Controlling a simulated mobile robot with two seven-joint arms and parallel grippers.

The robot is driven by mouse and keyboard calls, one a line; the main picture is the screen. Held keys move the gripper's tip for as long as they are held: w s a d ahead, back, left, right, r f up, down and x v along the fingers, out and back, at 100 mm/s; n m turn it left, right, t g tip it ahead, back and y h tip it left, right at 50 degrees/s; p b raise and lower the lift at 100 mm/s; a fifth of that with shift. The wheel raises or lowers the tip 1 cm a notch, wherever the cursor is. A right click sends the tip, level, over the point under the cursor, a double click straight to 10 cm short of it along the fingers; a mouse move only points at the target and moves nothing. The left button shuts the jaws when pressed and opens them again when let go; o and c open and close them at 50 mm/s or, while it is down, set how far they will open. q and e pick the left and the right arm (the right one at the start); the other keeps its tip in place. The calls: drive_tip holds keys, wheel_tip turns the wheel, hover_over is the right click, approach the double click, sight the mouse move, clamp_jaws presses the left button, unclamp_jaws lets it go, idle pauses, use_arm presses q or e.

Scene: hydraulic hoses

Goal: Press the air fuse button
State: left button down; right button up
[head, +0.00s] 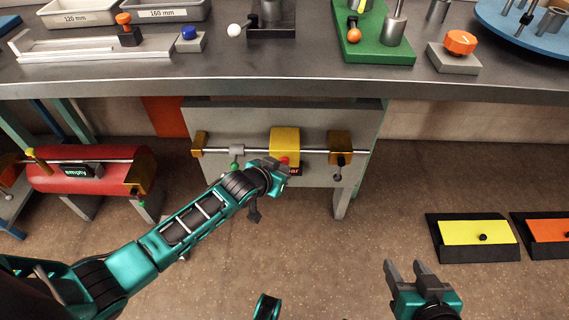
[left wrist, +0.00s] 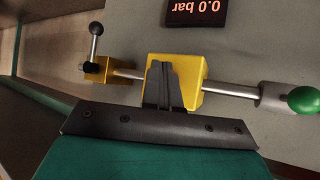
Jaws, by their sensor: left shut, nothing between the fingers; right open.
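A yellow block (head: 285,141) sits on a horizontal metal pipe on the grey panel under the bench. A small red spot (head: 284,160), which may be the air fuse button, shows low on the block at my left gripper's tip. My left gripper (head: 279,164) is shut and empty, pointing at the block. In the left wrist view the shut fingers (left wrist: 164,86) overlap the yellow block (left wrist: 191,78) and no button shows; contact cannot be told. My right gripper (head: 411,268) is open and empty above the floor at lower right.
A display (left wrist: 200,11) reads 0.0 bar. A green-knobbed valve (head: 236,155) and a black-lever brass valve (head: 340,150) flank the block. A red tank (head: 85,170) stands left. The bench edge (head: 280,90) overhangs above.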

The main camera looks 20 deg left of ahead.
use_arm(q)
drive_tip(key=shift+s+d+p, duration=0.25)
drive_tip(key=shift+s+p, duration=0.5)
drive_tip(key=shift+s, duration=0.1)
drive_tip(key=shift+s+d+p, duration=0.25)
drive_tip(key=shift+s+p, duration=0.25)
drive_tip(key=shift+s, duration=0.3)
drive_tip(key=shift+s+d+p, duration=0.2)
drive_tip(key=shift+s+p, duration=0.25)
drive_tip(key=shift+s, duration=0.4)
drive_tip(key=shift+s+d+p, duration=0.25)
drive_tip(key=shift+s+p, duration=0.25)
drive_tip(key=shift+s, duration=0.3)
